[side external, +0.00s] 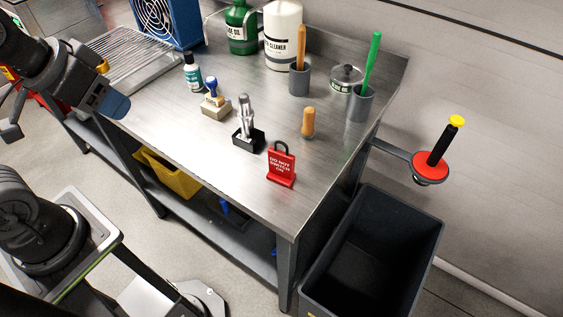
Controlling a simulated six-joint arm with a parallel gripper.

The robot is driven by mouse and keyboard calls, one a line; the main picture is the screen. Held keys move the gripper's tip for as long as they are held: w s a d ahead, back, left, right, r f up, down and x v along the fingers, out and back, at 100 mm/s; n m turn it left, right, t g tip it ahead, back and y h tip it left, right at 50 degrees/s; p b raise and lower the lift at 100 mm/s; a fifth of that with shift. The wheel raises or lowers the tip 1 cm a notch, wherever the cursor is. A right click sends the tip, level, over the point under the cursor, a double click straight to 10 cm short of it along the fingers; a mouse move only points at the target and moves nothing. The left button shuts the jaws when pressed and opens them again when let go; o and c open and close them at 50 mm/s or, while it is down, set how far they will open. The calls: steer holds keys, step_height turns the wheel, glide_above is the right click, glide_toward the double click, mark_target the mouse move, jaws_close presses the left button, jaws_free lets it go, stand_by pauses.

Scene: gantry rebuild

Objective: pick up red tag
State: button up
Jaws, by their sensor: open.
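The red tag (282,165) stands upright near the front right part of the steel bench, with white lettering on its face and a dark shackle loop on top. My gripper (112,104) is at the left of the view, over the bench's left front edge, well apart from the tag. It is open, and I see nothing held in it. Its fingertips are partly hidden by its own body.
Close behind the tag are a black holder with metal tools (247,135) and an orange-handled item (308,123). A stamp (216,106), bottle (193,73) and two grey cups (361,104) stand farther back. A dark bin (425,235) is right of the bench.

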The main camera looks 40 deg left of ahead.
steer(key=shift+c, duration=0.4)
steer(key=m+g, duration=0.5)
steer(key=m, duration=1.4)
glide_above(286, 148)
steer(key=f, duration=0.3)
steer(key=shift+w+a+f, duration=0.1)
steer(key=shift+a+f, duration=0.1)
steer(key=shift+f, duration=0.05)
step_height(286, 148, down, 8)
steer(key=shift+r, duration=0.15)
steer(key=shift+d+f, duration=0.15)
steer(key=shift+f, duration=2.6)
jaws_close()
